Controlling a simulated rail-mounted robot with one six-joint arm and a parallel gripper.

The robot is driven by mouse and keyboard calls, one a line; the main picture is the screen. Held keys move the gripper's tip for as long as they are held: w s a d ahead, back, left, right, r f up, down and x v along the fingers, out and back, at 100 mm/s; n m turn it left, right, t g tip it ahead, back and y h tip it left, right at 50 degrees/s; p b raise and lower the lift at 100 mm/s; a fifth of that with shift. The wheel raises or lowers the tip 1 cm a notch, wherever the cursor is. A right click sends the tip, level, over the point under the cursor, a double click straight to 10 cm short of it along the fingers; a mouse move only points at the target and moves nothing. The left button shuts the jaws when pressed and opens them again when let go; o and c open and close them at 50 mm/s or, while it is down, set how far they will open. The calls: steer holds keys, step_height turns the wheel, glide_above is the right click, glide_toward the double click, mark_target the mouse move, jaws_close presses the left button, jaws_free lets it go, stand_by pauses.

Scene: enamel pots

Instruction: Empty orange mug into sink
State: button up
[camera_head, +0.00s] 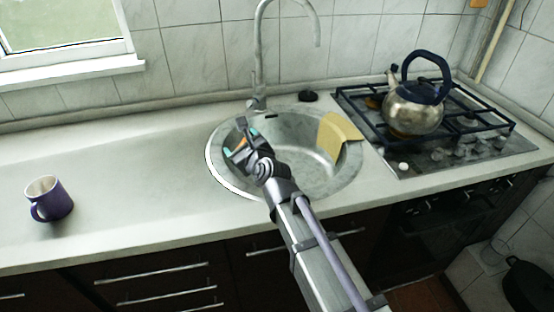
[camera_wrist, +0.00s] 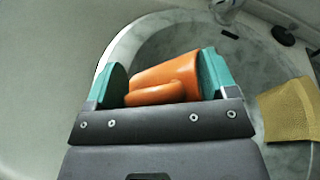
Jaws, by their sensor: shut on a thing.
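The orange mug (camera_wrist: 167,76) is between the two teal finger pads of my gripper (camera_wrist: 162,80) in the wrist view. My gripper is shut on it, with the handle facing the camera. The mug looks tilted; its opening and contents are hidden. In the head view my gripper (camera_head: 242,143) is over the left part of the round metal sink (camera_head: 309,182), and only a small bit of orange shows there. The sink rim also shows behind the mug in the wrist view (camera_wrist: 122,42).
A purple mug (camera_head: 51,202) stands on the counter at the left. A yellow cloth (camera_head: 337,134) hangs over the sink's right rim. The faucet (camera_head: 258,60) rises behind the sink. A kettle (camera_head: 414,108) stands on the stove at the right.

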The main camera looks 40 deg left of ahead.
steer(key=s+n+p, duration=0.1)
steer(key=s+a+r+n+p, duration=0.1)
steer(key=shift+s+a+r+h+p, duration=0.1)
steer(key=shift+a+r+h+p, duration=0.05)
steer(key=shift+h+p, duration=0.15)
steer(key=shift+s+a+n+t, duration=0.35)
steer(key=shift+s+n+t, duration=0.2)
steer(key=shift+n, duration=0.15)
steer(key=shift+s+a+f+n+b, duration=0.2)
steer(key=shift+s+f+n+b, duration=0.15)
steer(key=shift+f+b, duration=0.2)
steer(key=shift+s+a+f+n+b, duration=0.15)
steer(key=shift+s+f+n+b, duration=0.2)
steer(key=shift+f+b, duration=0.15)
steer(key=shift+s+a+r+n+t+h, duration=0.1)
steer(key=shift+s+a+n+t+h, duration=0.15)
steer(key=shift+n, duration=0.25)
steer(key=shift+s+a+n+t+h, duration=0.1)
steer(key=shift+s+a+n+t, duration=0.1)
steer(key=shift+s+n, duration=0.25)
